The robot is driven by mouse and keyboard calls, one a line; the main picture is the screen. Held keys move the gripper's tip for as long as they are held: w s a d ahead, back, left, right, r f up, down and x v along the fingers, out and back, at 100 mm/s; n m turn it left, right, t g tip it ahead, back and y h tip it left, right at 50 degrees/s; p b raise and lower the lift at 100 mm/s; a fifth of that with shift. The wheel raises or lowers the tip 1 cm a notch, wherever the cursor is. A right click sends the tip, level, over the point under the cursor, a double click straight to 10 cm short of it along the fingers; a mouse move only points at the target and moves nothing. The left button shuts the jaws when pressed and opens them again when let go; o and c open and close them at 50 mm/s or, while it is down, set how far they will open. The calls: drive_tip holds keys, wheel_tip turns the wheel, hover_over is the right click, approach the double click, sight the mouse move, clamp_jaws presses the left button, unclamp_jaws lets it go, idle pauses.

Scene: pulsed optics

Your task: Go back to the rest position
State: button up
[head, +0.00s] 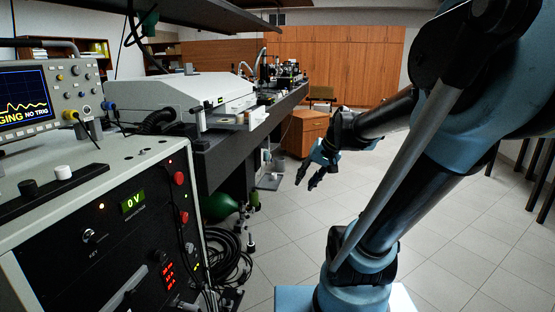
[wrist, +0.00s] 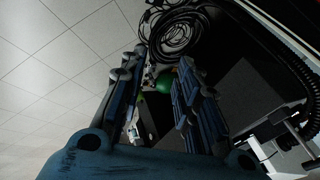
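My gripper (head: 316,172) hangs in free air over the tiled floor in the head view, right of the long optical bench, pointing down and to the left. In the wrist view its two blue fingers (wrist: 157,100) are spread apart with a gap between them. Nothing is held in that gap; a green cylinder and dark cables show beyond it. My arm fills the right of the head view.
A power supply rack (head: 120,225) with an oscilloscope (head: 50,90) on top stands close at left. The optical bench (head: 228,152) runs back beside it. Coiled cables (head: 228,255) and a green cylinder (head: 218,206) lie under it. The floor (head: 440,235) at right is clear.

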drive_tip(key=s+d+f+h, duration=0.2)
drive_tip(key=s+d+f, duration=0.2)
drive_tip(key=s, duration=0.3)
drive_tip(key=s+d+f+n+g+h, duration=0.1)
drive_tip(key=s+d+f+h, duration=0.1)
drive_tip(key=s+d+f, duration=0.3)
drive_tip(key=shift+s+f+h, duration=0.4)
drive_tip(key=shift+s, duration=0.8)
drive_tip(key=shift+w+f, duration=0.2)
drive_tip(key=shift+w, duration=0.25)
drive_tip(key=shift+o, duration=0.4)
